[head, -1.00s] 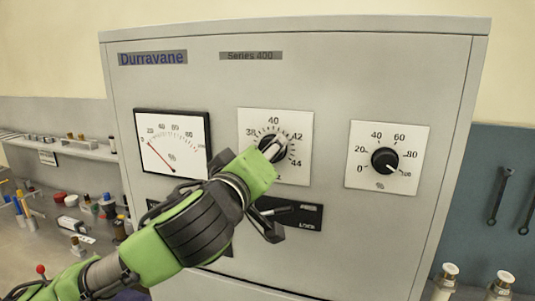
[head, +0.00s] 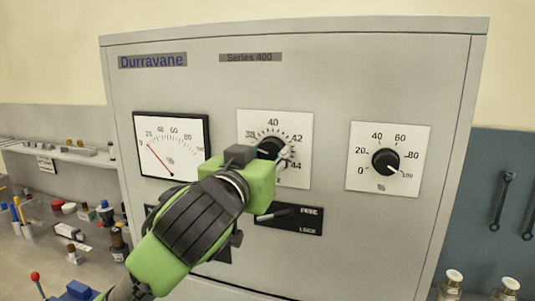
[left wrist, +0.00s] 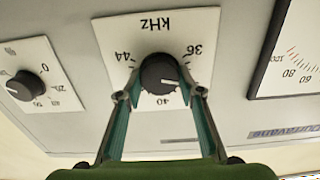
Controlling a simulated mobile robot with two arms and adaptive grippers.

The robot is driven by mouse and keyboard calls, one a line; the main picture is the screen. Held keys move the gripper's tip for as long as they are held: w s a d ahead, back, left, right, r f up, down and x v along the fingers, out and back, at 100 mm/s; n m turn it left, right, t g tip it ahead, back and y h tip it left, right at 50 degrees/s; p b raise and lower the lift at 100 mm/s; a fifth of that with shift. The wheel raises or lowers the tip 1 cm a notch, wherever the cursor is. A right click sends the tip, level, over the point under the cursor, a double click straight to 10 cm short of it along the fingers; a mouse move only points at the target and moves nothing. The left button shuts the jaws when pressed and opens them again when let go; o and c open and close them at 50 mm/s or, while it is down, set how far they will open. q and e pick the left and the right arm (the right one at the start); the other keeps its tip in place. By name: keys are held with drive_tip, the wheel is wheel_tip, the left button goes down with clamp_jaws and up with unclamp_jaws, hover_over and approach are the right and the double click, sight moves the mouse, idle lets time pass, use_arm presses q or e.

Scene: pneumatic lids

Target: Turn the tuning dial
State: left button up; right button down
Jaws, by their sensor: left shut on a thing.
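The tuning dial (head: 268,147) is a round black knob on a white square plate marked in kHz, in the middle of the grey cabinet's front. The gripper hides the lower left of the plate in the head view. My right gripper is not in view.
Small items fill the left bench.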

use_arm(q)
drive_tip(key=shift+m, duration=2.3)
drive_tip(key=shift+p, duration=0.3)
drive_tip(key=o, duration=1.1)
drive_tip(key=shift+s, duration=0.1)
drive_tip(key=v, duration=1.1)
drive_tip(key=shift+s+a, duration=0.1)
drive_tip(key=shift+s, duration=0.25)
